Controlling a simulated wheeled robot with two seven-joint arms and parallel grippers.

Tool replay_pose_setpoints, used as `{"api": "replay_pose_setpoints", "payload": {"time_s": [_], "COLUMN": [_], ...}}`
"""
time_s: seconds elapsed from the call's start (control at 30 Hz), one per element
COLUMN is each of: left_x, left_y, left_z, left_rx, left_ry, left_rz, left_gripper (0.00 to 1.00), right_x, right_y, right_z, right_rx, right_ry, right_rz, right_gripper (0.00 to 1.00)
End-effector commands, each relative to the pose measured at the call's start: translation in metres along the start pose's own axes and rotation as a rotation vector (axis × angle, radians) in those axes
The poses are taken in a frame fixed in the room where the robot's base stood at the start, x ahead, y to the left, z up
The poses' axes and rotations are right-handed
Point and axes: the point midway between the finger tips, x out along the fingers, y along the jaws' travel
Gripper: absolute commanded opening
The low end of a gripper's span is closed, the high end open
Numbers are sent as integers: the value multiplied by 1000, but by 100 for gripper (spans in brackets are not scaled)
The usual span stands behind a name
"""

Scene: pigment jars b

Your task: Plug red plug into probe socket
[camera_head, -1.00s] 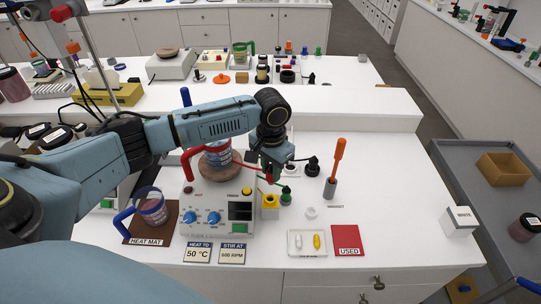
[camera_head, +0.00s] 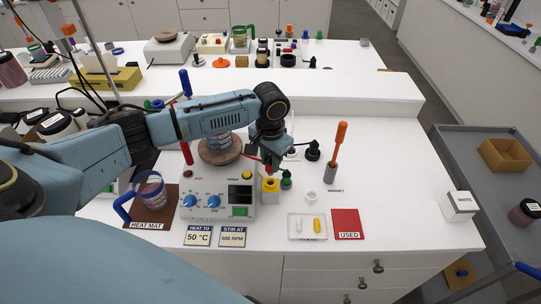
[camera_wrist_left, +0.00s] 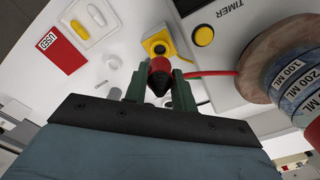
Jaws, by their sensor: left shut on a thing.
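My left gripper (camera_head: 267,164) is shut on the red plug (camera_wrist_left: 160,68), which sits between its green fingers in the left wrist view. A red cable (camera_wrist_left: 208,73) runs from the plug side toward the stirrer. The plug is close to a yellow socket block (camera_head: 270,185) beside the hotplate stirrer (camera_head: 217,214). In the wrist view this block (camera_wrist_left: 153,38) has a dark round opening, partly covered by the plug. I cannot tell whether plug and block touch. My right gripper is not in view.
A beaker on the stirrer's round plate (camera_head: 221,157) stands under my left arm. A white tray (camera_head: 294,236) and red mat (camera_head: 347,222) lie in front.

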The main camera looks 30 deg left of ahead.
Motion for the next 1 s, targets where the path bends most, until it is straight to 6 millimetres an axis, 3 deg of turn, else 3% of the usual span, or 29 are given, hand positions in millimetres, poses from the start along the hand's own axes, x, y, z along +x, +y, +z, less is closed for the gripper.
{"api": "replay_pose_setpoints", "payload": {"time_s": [0.3,1.0], "left_x": [24,24], "left_y": [1,0], "left_z": [0,0], "left_rx": [1,1], "left_ry": [0,0], "left_rz": [1,1], "left_gripper": [4,4], "right_x": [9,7], "right_y": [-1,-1], "right_z": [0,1], "right_rx": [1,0], "right_ry": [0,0], "right_rz": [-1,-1], "right_gripper": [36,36]}}
